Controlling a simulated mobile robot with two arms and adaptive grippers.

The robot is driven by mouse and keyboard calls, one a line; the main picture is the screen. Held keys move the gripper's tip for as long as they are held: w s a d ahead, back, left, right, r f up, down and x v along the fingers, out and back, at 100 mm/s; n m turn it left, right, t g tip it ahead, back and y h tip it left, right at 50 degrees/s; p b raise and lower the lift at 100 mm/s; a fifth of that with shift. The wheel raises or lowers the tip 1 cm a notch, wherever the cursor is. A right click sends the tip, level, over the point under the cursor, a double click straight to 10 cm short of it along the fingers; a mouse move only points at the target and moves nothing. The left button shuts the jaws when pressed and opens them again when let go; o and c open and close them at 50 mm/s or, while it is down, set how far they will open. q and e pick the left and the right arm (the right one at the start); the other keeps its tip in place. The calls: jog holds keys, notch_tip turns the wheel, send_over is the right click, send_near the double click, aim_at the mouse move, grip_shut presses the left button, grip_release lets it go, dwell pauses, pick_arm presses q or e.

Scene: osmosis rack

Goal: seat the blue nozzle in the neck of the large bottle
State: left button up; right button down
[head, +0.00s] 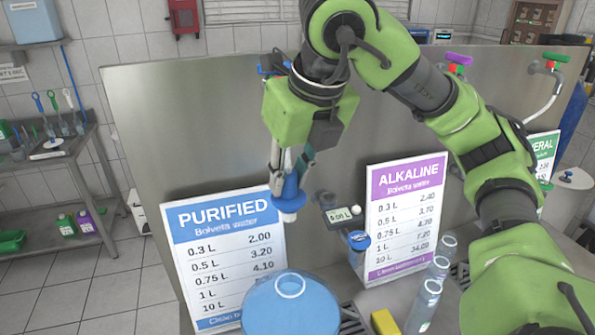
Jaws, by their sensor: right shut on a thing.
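My right gripper (291,172) points down in front of the steel panel and is shut on the blue nozzle (288,200). The nozzle has a blue flange and a white lower end pointing down. The large bottle (290,312) is blue and translucent, at the bottom centre, with its round neck (290,284) showing at the top. The nozzle hangs above the neck in the picture, clearly apart from it. The bottle's lower part is cut off by the frame edge. My left gripper is not in view.
A blue-and-white PURIFIED price board (225,250) stands behind the large bottle, and a purple ALKALINE board (405,215) to the right. A small display (343,215), several small clear bottles (424,305) and a yellow block (385,321) are right of the bottle.

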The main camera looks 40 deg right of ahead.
jog(key=shift+f, duration=0.1)
dwell(0.6)
notch_tip(320, 180, down, 16)
jog(key=b, duration=1.4)
dwell(1.9)
dwell(0.5)
jog(key=shift+f+b, duration=0.1)
jog(key=shift+b, duration=0.2)
jog(key=shift+f, duration=0.1)
jog(key=shift+f+b, duration=1)
jog(key=shift+f, duration=0.1)
jog(key=shift+f+b, duration=0.4)
